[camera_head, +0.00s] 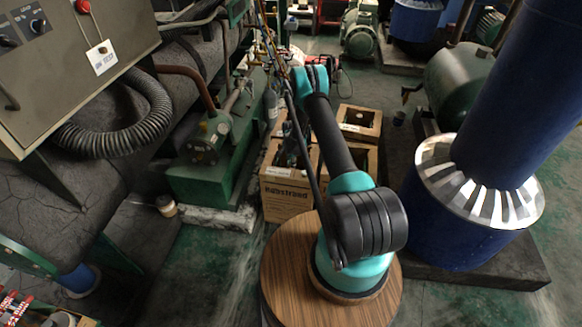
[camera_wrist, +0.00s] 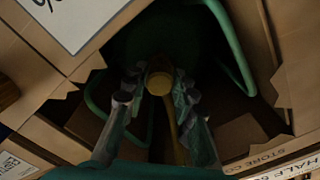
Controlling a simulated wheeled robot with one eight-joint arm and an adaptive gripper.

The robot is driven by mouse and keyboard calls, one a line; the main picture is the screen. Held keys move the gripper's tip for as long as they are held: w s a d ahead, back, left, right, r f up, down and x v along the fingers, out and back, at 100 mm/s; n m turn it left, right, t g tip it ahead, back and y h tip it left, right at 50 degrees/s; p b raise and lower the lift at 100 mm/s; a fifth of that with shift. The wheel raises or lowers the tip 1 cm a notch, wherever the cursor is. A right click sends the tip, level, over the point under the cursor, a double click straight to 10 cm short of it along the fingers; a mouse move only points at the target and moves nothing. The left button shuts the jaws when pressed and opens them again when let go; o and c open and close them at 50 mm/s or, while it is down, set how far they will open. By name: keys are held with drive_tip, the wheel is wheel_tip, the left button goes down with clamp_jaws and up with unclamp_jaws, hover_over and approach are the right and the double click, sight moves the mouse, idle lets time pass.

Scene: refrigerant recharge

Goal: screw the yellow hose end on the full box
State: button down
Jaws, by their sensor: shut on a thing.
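My gripper (camera_wrist: 159,88) reaches down into the torn opening of a cardboard box in the wrist view. Its fingers are shut on the yellow hose end (camera_wrist: 160,83), with a thin yellow hose (camera_wrist: 172,125) running back between them. A dark green cylinder (camera_wrist: 185,35) with green handle bars lies just beyond the hose end. It is too dark to tell whether they touch or are threaded together. In the head view the gripper is low over the front left box (camera_head: 288,192) and hard to make out. I cannot read which box is full.
More open cardboard boxes stand beside it, at the back (camera_head: 360,121) and right (camera_head: 362,160). In the wrist view, a label at the lower right reads "HALF" (camera_wrist: 290,170). A green machine (camera_head: 212,165) stands left, a large blue pipe (camera_head: 520,90) right.

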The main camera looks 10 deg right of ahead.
drive_tip(key=shift+f, duration=0.1)
drive_tip(key=shift+m, duration=1)
drive_tip(key=c, duration=1.2)
unclamp_jaws()
drive_tip(key=shift+o, duration=0.2)
